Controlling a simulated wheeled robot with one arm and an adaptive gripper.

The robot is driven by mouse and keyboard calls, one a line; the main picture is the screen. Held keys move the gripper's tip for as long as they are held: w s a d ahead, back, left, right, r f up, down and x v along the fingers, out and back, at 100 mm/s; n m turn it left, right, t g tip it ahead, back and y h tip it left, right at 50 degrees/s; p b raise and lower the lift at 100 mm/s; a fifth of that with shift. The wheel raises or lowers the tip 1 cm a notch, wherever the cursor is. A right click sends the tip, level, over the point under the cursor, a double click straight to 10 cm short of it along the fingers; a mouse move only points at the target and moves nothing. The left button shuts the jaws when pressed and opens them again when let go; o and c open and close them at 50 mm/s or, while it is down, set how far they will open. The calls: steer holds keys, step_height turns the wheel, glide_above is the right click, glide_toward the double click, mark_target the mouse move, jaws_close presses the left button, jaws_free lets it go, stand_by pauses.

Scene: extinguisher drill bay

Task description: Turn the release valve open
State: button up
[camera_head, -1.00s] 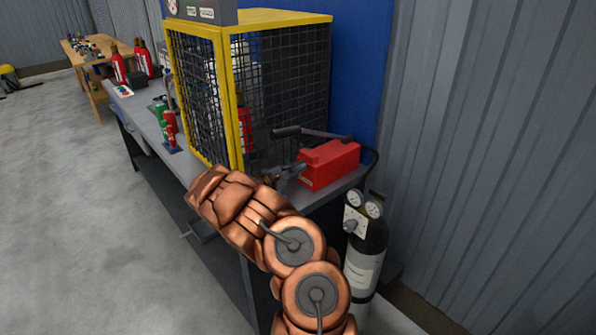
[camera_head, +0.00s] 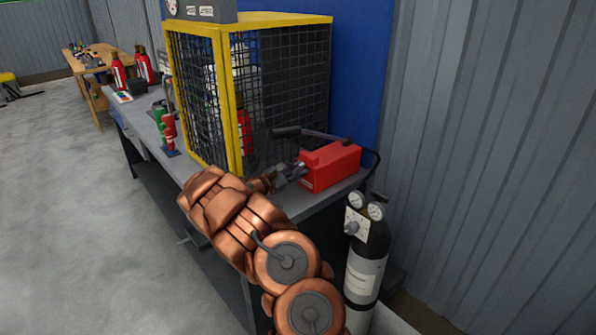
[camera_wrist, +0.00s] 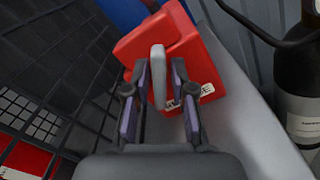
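A red pump box (camera_head: 335,163) with a black lever bar on top stands at the bench's right end; it also shows in the wrist view (camera_wrist: 185,48). On its near face is a grey valve handle (camera_wrist: 158,77), upright in the wrist view, beside a white label partly hidden by a finger. I take this handle for the release valve. My gripper (camera_wrist: 160,85) is open, with one finger on each side of the handle and gaps visible on both sides. In the head view my gripper (camera_head: 293,172) is at the box's left face, and the handle is hard to make out.
A yellow-framed mesh cage (camera_head: 232,100) stands on the bench close to my gripper's left. A gas cylinder (camera_head: 366,265) with gauges stands right of the bench, with a black hose near the pump. Several extinguishers stand farther back. The floor at left is clear.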

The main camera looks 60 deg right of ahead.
steer(key=shift+o, duration=0.8)
steer(key=v, duration=1.2)
steer(key=shift+s+r, duration=0.1)
steer(key=shift+r, duration=0.05)
stand_by(0.5)
